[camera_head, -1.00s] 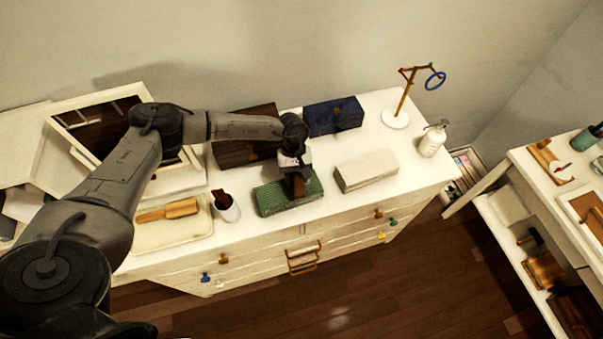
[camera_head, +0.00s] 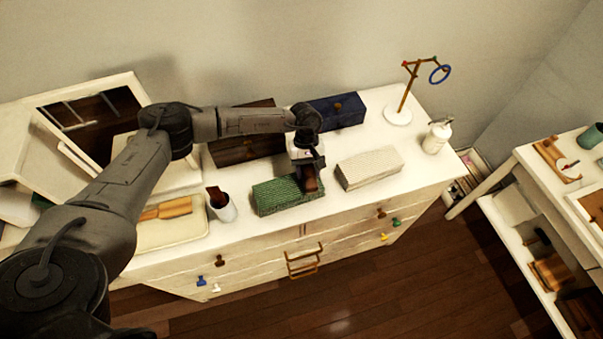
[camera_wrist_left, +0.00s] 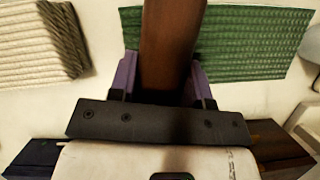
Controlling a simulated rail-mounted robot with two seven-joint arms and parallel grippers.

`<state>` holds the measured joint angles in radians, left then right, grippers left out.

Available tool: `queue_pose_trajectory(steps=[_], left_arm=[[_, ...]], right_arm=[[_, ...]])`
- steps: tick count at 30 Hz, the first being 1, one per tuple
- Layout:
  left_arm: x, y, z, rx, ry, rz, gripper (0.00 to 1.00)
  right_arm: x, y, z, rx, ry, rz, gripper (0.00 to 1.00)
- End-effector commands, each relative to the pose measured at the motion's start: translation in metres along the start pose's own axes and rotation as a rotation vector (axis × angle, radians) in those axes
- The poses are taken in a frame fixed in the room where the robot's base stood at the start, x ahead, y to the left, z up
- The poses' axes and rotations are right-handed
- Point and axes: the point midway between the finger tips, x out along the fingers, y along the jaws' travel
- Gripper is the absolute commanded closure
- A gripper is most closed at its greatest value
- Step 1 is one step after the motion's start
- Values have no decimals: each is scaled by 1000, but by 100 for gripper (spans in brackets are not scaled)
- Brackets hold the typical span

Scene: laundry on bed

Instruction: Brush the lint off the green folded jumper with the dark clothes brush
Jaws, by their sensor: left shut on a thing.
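The green folded jumper (camera_head: 280,196) lies on the white dresser top, and it also shows in the left wrist view (camera_wrist_left: 255,42). My left gripper (camera_head: 308,176) is over the jumper's right end. It is shut on the dark brown clothes brush (camera_head: 311,186), whose handle (camera_wrist_left: 170,45) stands between the purple fingers in the left wrist view. The brush's bristle end is hidden, so I cannot tell whether it touches the jumper. No lint can be made out. My right gripper is not in view.
A cream folded cloth (camera_head: 369,167) lies right of the jumper, and a white cup (camera_head: 226,211) stands left of it. A ring stand (camera_head: 398,116) and white bottle (camera_head: 437,137) stand at the right.

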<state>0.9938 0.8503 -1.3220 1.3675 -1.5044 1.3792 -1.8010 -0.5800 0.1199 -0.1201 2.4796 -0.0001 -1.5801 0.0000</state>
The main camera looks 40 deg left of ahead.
Motion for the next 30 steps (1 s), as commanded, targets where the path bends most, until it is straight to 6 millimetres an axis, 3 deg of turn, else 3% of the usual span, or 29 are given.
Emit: queue_pose_trajectory(steps=[13,30], left_arm=[[1,0,2,0,-1,-5,81],[-49,0,21,0,0,-1,81]], right_arm=[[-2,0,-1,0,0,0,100],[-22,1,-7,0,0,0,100]])
